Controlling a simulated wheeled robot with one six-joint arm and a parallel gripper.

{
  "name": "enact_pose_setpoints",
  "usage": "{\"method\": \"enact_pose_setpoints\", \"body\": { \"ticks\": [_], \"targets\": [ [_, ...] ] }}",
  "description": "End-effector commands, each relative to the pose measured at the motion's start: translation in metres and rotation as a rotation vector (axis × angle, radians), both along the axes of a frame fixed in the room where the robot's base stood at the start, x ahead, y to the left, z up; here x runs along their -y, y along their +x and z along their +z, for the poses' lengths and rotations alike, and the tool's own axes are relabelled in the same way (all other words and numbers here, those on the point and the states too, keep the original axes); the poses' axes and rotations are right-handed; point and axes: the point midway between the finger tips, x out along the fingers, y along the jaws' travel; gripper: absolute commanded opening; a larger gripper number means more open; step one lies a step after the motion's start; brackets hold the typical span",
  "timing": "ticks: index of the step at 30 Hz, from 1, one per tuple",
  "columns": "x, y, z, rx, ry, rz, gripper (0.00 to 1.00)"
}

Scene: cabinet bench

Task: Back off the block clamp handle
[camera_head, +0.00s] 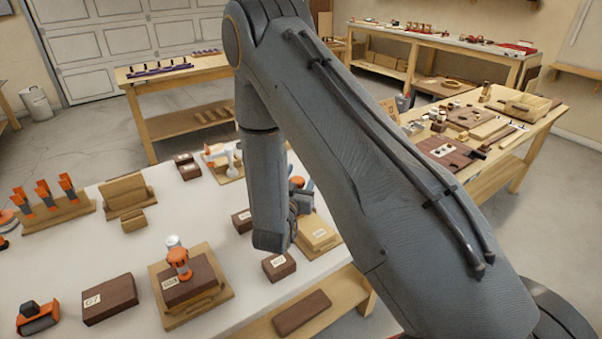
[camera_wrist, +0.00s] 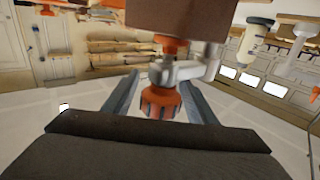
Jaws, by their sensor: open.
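In the wrist view an orange ribbed clamp handle (camera_wrist: 160,103) lies between the two grey fingers of my gripper (camera_wrist: 160,84). The fingers are open, one on each side of the handle; I cannot tell whether either touches it. A pale grey clamp body (camera_wrist: 192,70) rises beside the handle, with an orange part above. A brown block (camera_wrist: 180,18) fills the top middle, cut off by the frame. In the head view my arm hides most of this spot; a small orange part (camera_head: 297,181) shows beside the arm.
A white bench top (camera_head: 120,255) carries brown labelled blocks, including one block (camera_head: 109,299) at the front. Another orange and white fixture (camera_head: 178,258) stands on a wooden base. An orange-and-white clamp (camera_head: 222,156) sits farther back. Wooden side benches stand behind, with floor between.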

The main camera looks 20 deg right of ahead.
Motion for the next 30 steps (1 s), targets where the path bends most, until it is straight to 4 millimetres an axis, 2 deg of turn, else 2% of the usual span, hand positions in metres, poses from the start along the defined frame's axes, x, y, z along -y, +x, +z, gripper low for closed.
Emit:
{"method": "enact_pose_setpoints", "body": {
  "ticks": [6, 12, 14, 23, 30],
  "targets": [
    [0.0000, 0.0004, -0.0003, 0.000, 0.000, 0.001, 0.52],
    [-0.0002, 0.0003, -0.0003, -0.001, 0.001, 0.000, 0.18],
    [-0.0002, 0.0003, -0.0003, -0.001, 0.001, 0.000, 0.11],
    [-0.0011, 0.0009, -0.0004, -0.001, 0.001, 0.039, 0.11],
    [-0.0042, 0.0027, -0.0011, -0.002, 0.000, 0.174, 0.11]
  ]
}}
